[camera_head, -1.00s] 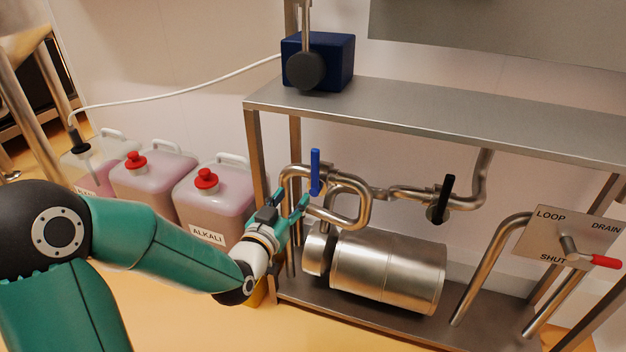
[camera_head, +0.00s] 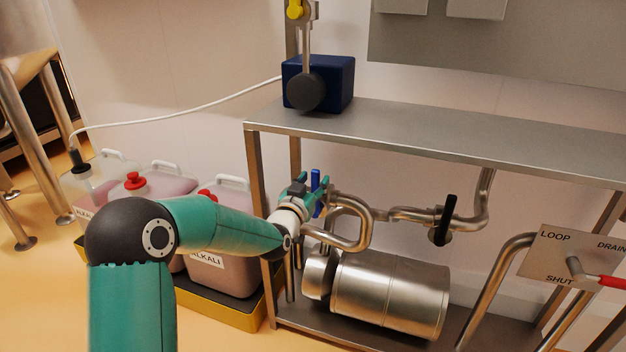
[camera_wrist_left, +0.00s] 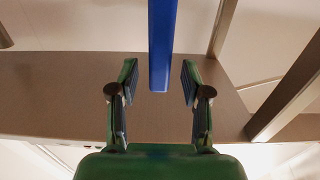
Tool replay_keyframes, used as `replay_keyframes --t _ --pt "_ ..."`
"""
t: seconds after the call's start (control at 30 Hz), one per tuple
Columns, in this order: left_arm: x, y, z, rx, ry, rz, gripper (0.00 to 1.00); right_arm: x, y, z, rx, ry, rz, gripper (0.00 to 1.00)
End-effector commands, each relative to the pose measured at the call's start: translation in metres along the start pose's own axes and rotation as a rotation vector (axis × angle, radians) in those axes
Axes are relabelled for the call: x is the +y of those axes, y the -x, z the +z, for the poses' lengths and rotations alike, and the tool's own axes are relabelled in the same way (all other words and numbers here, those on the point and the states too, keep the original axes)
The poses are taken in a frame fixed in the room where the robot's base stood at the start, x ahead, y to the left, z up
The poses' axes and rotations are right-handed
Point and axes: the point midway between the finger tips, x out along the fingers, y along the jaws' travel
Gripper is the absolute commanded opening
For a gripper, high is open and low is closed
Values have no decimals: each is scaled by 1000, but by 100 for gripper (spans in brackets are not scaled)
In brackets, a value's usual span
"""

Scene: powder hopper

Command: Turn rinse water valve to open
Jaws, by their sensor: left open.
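A blue valve lever (camera_head: 316,180) stands upright on the steel pipework below the shelf in the head view; I see no label naming it. My left gripper (camera_head: 312,192) is right at this lever, and its fingers partly cover it. In the left wrist view the blue lever (camera_wrist_left: 162,45) comes down from the top edge. Its end sits between the two spread fingertips of my left gripper (camera_wrist_left: 159,80), with a gap visible on both sides. The left gripper is open and holds nothing. My right gripper is not in view.
A black valve lever (camera_head: 445,215) is on the pipe to the right. A steel cylinder (camera_head: 390,293) lies below. A red-handled selector plate (camera_head: 555,250) is at far right. The shelf (camera_head: 430,125) spans above. Alkali canisters (camera_head: 225,278) stand in a yellow tray left of the frame.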

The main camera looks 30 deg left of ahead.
Motion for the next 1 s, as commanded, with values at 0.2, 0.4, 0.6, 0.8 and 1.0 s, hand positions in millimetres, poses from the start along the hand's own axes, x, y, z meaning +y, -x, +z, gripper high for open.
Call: replay_keyframes --t 0.2,0.4,0.6,0.8,1.0 --pt "0 -15 0 1 0 0 48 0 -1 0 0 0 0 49" --pt "1 -17 0 0 0 1 48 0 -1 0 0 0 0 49" --pt "1 -16 0 0 0 1 31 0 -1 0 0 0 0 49" --pt "1 -16 0 0 0 2 0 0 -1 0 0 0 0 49" --pt "1 -16 0 0 0 2 0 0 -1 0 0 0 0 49"
